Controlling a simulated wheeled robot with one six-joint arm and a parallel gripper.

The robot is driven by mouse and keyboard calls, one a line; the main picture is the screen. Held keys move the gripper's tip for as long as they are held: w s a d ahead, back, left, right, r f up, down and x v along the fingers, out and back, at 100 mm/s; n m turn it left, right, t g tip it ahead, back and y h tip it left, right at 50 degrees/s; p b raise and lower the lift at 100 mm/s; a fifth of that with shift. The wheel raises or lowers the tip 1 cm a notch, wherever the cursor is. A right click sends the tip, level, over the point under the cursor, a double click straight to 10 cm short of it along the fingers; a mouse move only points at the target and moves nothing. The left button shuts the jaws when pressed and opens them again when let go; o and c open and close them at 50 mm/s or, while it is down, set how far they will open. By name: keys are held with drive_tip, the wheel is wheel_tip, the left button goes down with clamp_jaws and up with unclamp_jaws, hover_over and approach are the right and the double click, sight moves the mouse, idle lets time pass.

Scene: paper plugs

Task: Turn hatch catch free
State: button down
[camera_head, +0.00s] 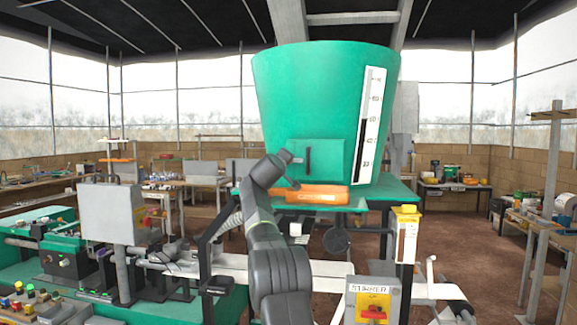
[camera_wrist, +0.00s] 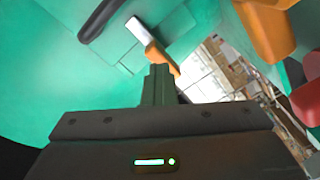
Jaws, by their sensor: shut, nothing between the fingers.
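The green hopper (camera_head: 325,90) stands in the middle of the head view, with a square green hatch (camera_head: 330,152) low on its front. A dark upright handle (camera_head: 308,160) is on the hatch; a dark bar in the wrist view (camera_wrist: 105,15) looks like it. A small piece with a white part (camera_wrist: 140,30) and an orange part (camera_wrist: 155,55) lies just beyond my fingertips in the wrist view. It may be the catch; I cannot tell. My gripper (camera_wrist: 159,70) is shut and empty, close to the hopper front. In the head view my arm hides part of the hatch's left side.
An orange plate (camera_head: 310,196) sits below the hatch. A level gauge (camera_head: 368,125) runs up the hopper's right side. A yellow-topped box (camera_head: 405,230) and a panel with a red switch (camera_head: 373,305) stand at the right. Machinery with a grey box (camera_head: 110,213) fills the left.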

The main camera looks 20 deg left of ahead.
drive_tip(key=m+b, duration=0.1)
drive_tip(key=m, duration=0.9)
drive_tip(key=shift+m, duration=0.4)
drive_tip(key=c, duration=1.4)
unclamp_jaws()
drive_tip(key=shift+c, duration=0.2)
drive_tip(key=s+b, duration=0.4)
drive_tip(key=shift+d+b, duration=0.15)
drive_tip(key=shift+b, duration=0.25)
